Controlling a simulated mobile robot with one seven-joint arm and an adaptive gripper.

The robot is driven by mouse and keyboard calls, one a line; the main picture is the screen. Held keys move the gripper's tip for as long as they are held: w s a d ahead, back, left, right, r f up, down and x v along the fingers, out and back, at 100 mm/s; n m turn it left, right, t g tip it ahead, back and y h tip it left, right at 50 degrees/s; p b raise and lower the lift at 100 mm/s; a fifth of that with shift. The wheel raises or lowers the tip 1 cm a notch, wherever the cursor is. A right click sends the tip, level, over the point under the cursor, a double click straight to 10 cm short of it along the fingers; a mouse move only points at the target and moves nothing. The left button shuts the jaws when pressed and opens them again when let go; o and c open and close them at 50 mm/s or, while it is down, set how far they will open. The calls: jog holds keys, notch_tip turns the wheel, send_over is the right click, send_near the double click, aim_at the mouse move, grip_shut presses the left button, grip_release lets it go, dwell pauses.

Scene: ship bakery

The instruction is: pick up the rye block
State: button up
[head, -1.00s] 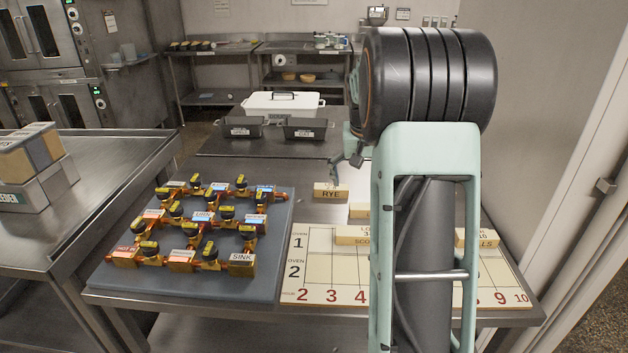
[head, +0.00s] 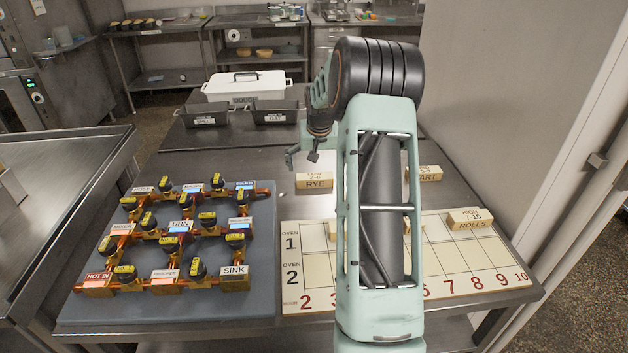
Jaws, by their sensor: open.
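The rye block (head: 314,181) is a small tan block labelled RYE. It stands on the metal table just behind the oven chart board (head: 450,258), left of my arm in the head view. My gripper (head: 300,160) is open and empty, just behind and slightly left of the block in the picture. Part of the gripper is hidden by my own wrist, and I see no contact with the block.
A tart block (head: 425,174) stands right of my arm, and a rolls block (head: 470,220) lies on the board. Another block is mostly hidden behind my arm. A valve panel (head: 100,312) fills the left. Dark tins (head: 206,117) and a white dough box (head: 240,86) stand behind.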

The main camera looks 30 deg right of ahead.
aim_at(315, 176)
jog(key=shift+a+p+x, duration=0.1)
jog(key=shift+p+x, duration=0.05)
jog(key=shift+x, duration=1.25)
jog(key=shift+a+p+x, duration=0.15)
jog(key=shift+x, duration=1.3)
jog(key=shift+c, duration=0.6)
jog(key=c, duration=1)
jog(key=shift+c, duration=0.3)
jog(key=shift+r, duration=0.15)
